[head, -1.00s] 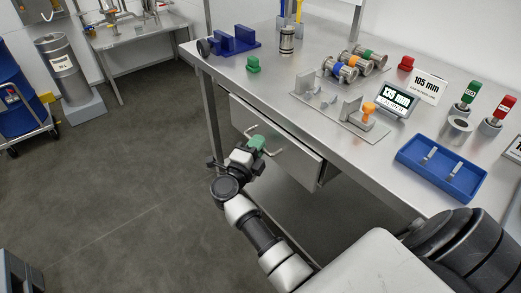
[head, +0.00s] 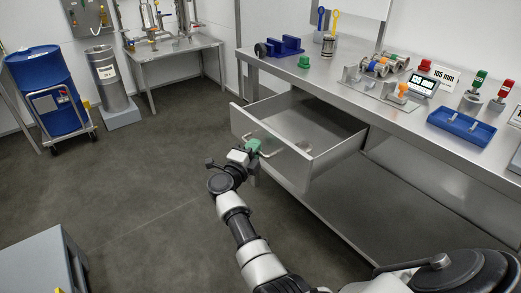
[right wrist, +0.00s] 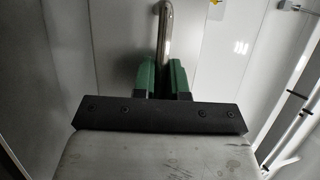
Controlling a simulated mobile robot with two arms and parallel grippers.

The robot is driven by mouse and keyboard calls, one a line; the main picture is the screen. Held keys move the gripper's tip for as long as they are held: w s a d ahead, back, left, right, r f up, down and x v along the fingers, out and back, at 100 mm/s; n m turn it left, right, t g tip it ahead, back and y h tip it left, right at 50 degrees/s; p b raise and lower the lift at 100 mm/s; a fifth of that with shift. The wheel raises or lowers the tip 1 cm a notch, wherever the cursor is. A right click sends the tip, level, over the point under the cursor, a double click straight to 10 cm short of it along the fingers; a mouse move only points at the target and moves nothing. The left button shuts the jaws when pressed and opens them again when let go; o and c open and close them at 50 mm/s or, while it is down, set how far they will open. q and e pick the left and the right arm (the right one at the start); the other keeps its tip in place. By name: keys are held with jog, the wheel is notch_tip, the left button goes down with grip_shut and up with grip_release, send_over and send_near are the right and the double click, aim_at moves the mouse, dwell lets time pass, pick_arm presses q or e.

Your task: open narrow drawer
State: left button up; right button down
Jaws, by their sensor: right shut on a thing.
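The narrow drawer (head: 308,135) under the steel workbench is pulled well out, and its empty inside shows in the head view. Its front panel (head: 272,148) carries a bar handle (head: 276,152). My right gripper (head: 254,146), with green fingers, is at the left part of this handle. In the right wrist view the green fingers (right wrist: 161,78) are shut on the upright-looking metal bar of the handle (right wrist: 163,30), one on each side. The fingertips' contact is partly hidden in the head view. My left gripper is not in view.
The workbench top (head: 345,75) holds a blue tray (head: 461,126), a blue fixture (head: 284,46), spools and a display (head: 422,84). A lower shelf (head: 370,215) lies below the drawer. Open floor (head: 150,170) is to the left. A blue drum on a cart (head: 45,90) stands far left.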

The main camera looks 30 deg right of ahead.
jog(key=shift+s+a, duration=0.1)
jog(key=shift+a, duration=1)
jog(key=c, duration=1.5)
grip_release()
jog(key=shift+o, duration=0.2)
